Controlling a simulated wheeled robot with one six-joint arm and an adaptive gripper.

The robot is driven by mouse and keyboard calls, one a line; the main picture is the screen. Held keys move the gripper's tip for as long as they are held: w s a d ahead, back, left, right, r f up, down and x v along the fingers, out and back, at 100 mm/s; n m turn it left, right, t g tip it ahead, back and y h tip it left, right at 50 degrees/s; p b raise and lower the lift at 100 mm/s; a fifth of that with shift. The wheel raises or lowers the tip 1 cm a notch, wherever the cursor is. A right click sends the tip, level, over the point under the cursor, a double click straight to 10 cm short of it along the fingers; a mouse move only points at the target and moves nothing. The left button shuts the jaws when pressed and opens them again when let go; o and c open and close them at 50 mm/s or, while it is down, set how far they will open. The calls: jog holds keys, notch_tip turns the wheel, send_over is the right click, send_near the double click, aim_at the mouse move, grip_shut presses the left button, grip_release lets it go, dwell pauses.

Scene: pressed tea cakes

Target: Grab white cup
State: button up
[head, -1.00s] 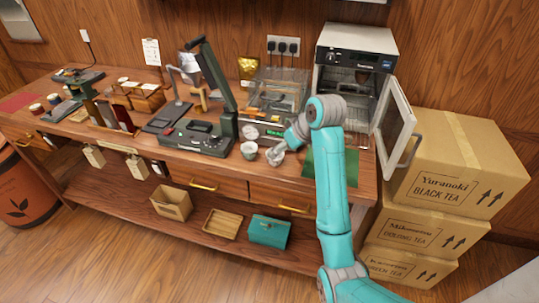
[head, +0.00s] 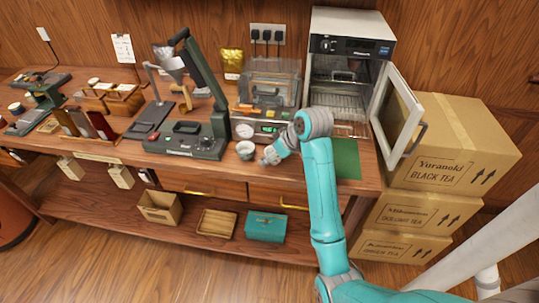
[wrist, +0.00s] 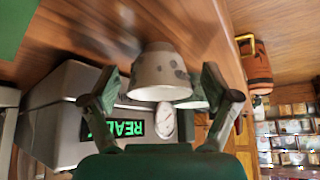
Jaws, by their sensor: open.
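A white cup with grey patches (wrist: 160,72) shows in the wrist view between the two fingers of my gripper (wrist: 162,98). The fingers are open on either side of it, and I see no clear contact. A second pale cup (wrist: 193,103) is partly hidden behind it. In the head view, one small pale cup (head: 246,149) stands on the wooden counter, just left of my gripper (head: 266,159). My gripper is low at the counter's front edge. The nearer cup cannot be told apart from the gripper there.
A grey device with a green-lit display (wrist: 128,129) stands close behind the cups. A dark press machine (head: 192,140) is to the left. A green mat (head: 345,158) lies right, below an oven with its door open (head: 398,115). Stacked cartons (head: 440,170) stand further right.

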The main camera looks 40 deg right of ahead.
jog(key=c, duration=1.3)
jog(key=shift+o, duration=0.2)
jog(key=shift+r, duration=0.1)
